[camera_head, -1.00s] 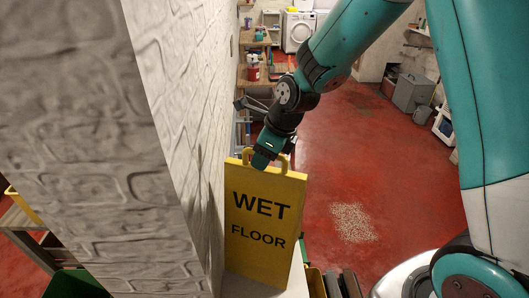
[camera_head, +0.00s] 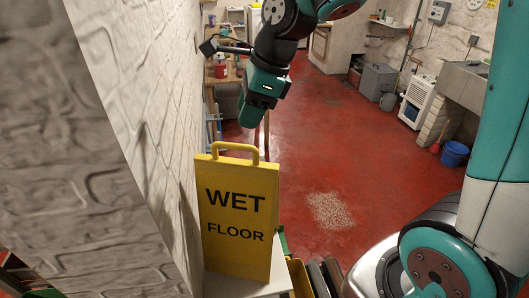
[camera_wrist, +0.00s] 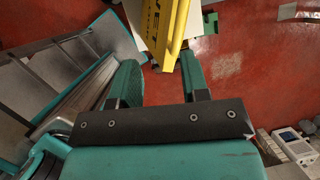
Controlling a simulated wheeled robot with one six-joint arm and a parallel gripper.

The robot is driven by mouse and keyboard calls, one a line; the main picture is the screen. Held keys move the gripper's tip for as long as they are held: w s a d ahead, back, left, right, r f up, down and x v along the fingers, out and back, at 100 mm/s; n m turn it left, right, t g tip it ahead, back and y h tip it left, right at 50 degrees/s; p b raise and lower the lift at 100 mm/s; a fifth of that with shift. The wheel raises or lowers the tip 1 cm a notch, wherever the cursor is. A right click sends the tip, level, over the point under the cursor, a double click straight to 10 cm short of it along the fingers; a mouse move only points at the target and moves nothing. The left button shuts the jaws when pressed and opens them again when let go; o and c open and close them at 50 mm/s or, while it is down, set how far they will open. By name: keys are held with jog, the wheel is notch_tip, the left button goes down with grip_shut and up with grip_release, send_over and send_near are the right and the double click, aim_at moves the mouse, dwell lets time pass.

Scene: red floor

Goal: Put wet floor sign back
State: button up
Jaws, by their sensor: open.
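The yellow wet floor sign (camera_head: 238,215) stands upright on a white surface (camera_head: 250,284) against the white brick wall. Its looped handle (camera_head: 235,151) is on top. My gripper (camera_head: 254,112) is above and a little behind the handle, apart from it in the head view. In the wrist view the sign's yellow edge (camera_wrist: 172,30) shows at the top, beyond the fingertips of my gripper (camera_wrist: 160,75). The two green fingers are spread with nothing held between them.
The white brick wall (camera_head: 130,130) rises close to the left of the sign. A yellow bin (camera_head: 299,278) stands right of the white surface. A pale spill patch (camera_head: 330,211) lies on the open red floor. A blue bucket (camera_head: 453,154) stands far right.

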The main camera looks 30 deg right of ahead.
jog(key=s+a+n+g, duration=0.1)
jog(key=s+a+n, duration=0.2)
jog(key=s+n, duration=0.6)
jog(key=s+a+n+g, duration=0.1)
jog(key=s+a+n, duration=0.2)
jog(key=s+n, duration=0.7)
jog(key=n, duration=1)
jog(key=shift+s+a+n+g+y, duration=0.3)
notch_tip(320, 180, down, 4)
jog(key=b, duration=0.3)
jog(key=shift+b, duration=0.4)
